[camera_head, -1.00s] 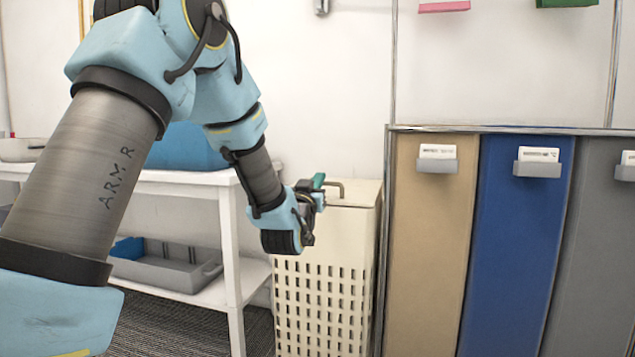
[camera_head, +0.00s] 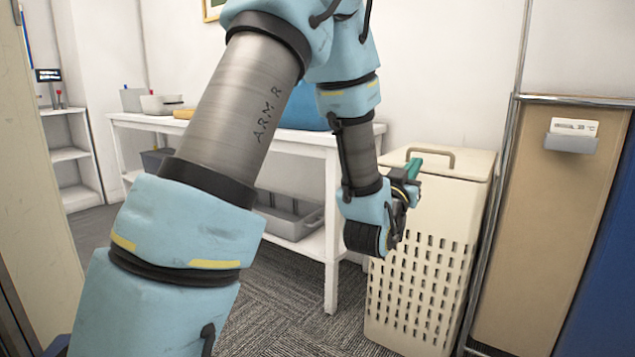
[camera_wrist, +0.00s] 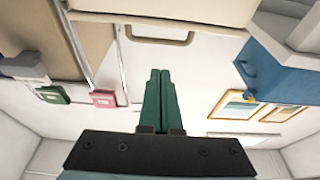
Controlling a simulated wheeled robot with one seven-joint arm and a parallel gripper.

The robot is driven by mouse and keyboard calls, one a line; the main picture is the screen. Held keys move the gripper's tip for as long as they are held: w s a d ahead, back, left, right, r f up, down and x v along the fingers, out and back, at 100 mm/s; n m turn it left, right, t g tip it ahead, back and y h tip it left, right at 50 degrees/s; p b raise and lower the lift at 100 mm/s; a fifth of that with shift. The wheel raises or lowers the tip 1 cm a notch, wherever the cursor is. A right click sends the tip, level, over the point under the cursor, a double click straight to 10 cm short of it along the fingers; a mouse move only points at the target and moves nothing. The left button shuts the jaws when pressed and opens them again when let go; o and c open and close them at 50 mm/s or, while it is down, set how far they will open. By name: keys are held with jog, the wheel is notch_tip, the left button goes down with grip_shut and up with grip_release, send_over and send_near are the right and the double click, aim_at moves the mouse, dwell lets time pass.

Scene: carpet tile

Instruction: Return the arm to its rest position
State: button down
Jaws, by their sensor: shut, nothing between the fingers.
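My arm (camera_head: 240,105) runs up from the lower left, bends at the top of the head view, and comes down to my gripper (camera_head: 413,166). The gripper has green fingers and stands in front of the cream hamper's lid in the picture. In the wrist view the two green fingers of my gripper (camera_wrist: 159,85) lie side by side, shut, with nothing between them. I cannot tell how far the fingers are from the hamper.
A cream perforated hamper (camera_head: 420,290) with a lid handle stands beside a white table (camera_head: 333,240) with a grey tray (camera_head: 290,222) on its lower shelf. A tan panel (camera_head: 540,230) is at right. White shelves (camera_head: 70,155) stand far left. Carpet between is clear.

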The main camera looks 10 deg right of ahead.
jog(key=w+a+f+n+g+y+p, duration=0.1)
jog(key=w+a+f+g+y+p, duration=0.15)
jog(key=a, duration=0.35)
jog(key=w+a+f+n+g+y+p, duration=0.1)
jog(key=a+f+y, duration=0.1)
jog(key=a+y, duration=0.3)
jog(key=w+a+f+n+g+y+p, duration=0.1)
jog(key=a+f+g+y, duration=0.1)
jog(key=a, duration=0.6)
jog(key=s+a+f+n+g+y+p, duration=0.1)
jog(key=s+a+n+g+y+p, duration=0.35)
jog(key=s+a+g, duration=0.85)
jog(key=s+a+r+t+p, duration=0.1)
jog(key=a+r+t+p, duration=0.1)
jog(key=r+p, duration=1.6)
jog(key=s+a+r+t+p, duration=0.1)
jog(key=a+r+t+p, duration=0.1)
jog(key=r+p, duration=1.7)
jog(key=shift+s+a+r, duration=0.2)
jog(key=shift+s, duration=0.15)
